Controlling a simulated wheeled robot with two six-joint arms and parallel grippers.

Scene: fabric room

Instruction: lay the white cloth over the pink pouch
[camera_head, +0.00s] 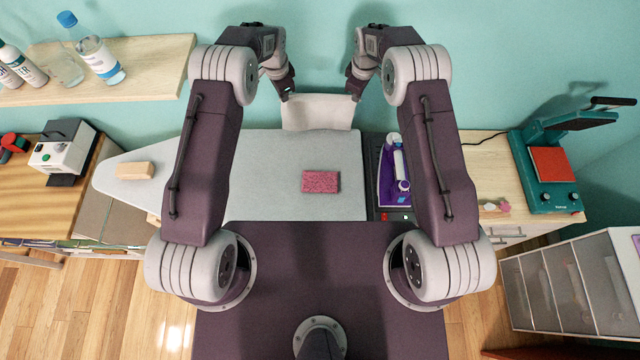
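The pink pouch (321,182) lies flat on the grey ironing board, right of its middle, and is uncovered. The white cloth (318,113) is spread between my two grippers beyond the far edge of the board, its lower edge near that edge. My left gripper (287,95) is at the cloth's upper left corner and appears shut on it. My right gripper (354,95) is at the upper right corner and appears shut on it. The fingertips are small and partly hidden by the cloth. Both grippers are farther back than the pouch.
The grey ironing board (270,190) has free room around the pouch. A tan block (135,170) lies at its left end. A purple-and-white iron (396,170) stands just right of the board. A teal heat press (548,165) is farther right. A shelf (150,70) with bottles is upper left.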

